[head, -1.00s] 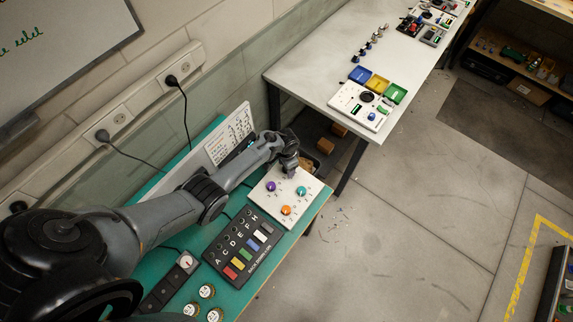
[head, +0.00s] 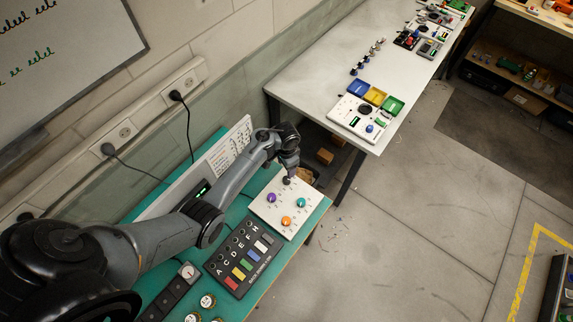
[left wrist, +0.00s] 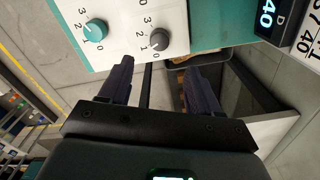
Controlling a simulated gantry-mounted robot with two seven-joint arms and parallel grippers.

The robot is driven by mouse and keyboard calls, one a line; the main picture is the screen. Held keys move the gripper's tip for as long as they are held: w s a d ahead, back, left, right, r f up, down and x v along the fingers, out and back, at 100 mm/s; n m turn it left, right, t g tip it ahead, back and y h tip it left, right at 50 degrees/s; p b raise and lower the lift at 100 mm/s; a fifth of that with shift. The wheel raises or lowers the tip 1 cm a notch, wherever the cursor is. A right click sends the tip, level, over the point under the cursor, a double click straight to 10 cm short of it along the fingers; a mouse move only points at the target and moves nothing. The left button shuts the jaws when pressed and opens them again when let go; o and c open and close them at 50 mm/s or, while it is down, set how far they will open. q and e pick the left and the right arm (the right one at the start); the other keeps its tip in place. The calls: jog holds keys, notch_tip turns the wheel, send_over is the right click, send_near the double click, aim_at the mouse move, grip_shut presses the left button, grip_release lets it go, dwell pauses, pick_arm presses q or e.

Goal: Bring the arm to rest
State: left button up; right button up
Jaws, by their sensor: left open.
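My left arm reaches in from the left in the head view, over the teal bench. My left gripper (head: 289,179) points down above the far edge of a white dial panel (head: 264,211). In the left wrist view the two dark fingers (left wrist: 160,70) stand apart with nothing between them. The panel carries a purple knob (head: 271,198), a teal knob (head: 301,203), an orange knob (head: 286,220) and a dark grey knob (left wrist: 158,41). The grey knob lies just beyond the fingertips in the wrist view, apart from them. My right gripper is out of view.
A black panel with coloured keys (head: 233,279) lies nearer on the teal bench (head: 314,222). A numbered display (left wrist: 266,20) stands close to the gripper. A white table (head: 327,62) with trays and devices stands farther back.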

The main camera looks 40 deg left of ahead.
pick_arm(q)
jog(key=shift+s+f, duration=0.1)
dwell(0.3)
